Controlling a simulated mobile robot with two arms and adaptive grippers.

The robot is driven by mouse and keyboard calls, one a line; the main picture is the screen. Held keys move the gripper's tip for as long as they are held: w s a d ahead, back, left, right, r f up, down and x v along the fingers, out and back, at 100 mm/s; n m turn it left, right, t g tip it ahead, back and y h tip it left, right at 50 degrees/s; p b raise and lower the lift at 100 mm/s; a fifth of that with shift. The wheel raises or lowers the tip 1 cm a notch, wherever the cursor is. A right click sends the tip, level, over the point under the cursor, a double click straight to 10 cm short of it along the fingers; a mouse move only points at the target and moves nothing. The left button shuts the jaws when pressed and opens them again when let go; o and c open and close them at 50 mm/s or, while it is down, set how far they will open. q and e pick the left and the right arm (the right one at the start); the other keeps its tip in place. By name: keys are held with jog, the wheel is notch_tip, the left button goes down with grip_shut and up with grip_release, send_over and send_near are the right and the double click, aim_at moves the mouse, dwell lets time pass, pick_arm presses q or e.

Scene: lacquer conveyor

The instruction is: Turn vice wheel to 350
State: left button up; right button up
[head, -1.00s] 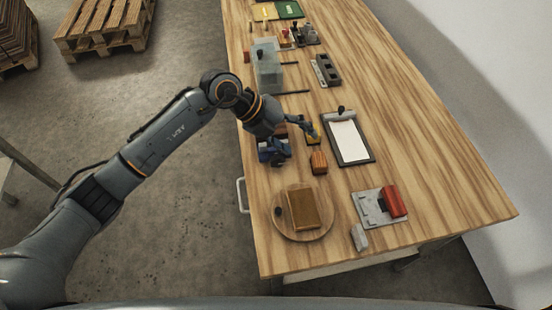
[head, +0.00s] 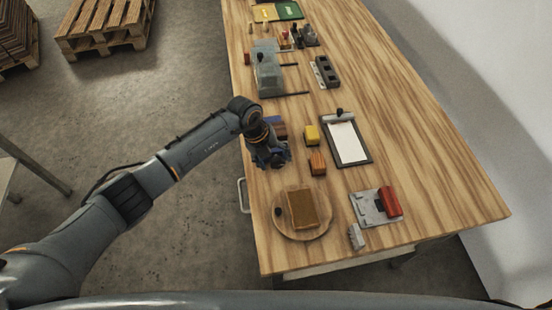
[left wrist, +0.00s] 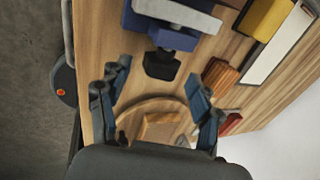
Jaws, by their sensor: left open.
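The blue vice (left wrist: 165,32) shows at the top of the left wrist view, with pale grey jaws. A dark part (left wrist: 161,65), perhaps its wheel, sticks out toward my fingers; no number is readable on it. In the head view my arm and gripper hide most of the vice (head: 279,124). My left gripper (head: 272,160) is at the vice's near side by the table's left edge. In the left wrist view the left gripper (left wrist: 155,82) is open, with its fingers wide apart and nothing held. I cannot tell whether it touches the vice.
A yellow block (head: 312,134) and an orange-brown block (head: 317,163) stand right of the vice. A clipboard (head: 367,158) lies beyond them. A round board (head: 326,228) with a brown block (head: 303,209) lies nearer.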

pick_arm(q)
jog(key=shift+x, duration=1)
jog(key=c, duration=1.2)
jog(key=shift+o, duration=0.2)
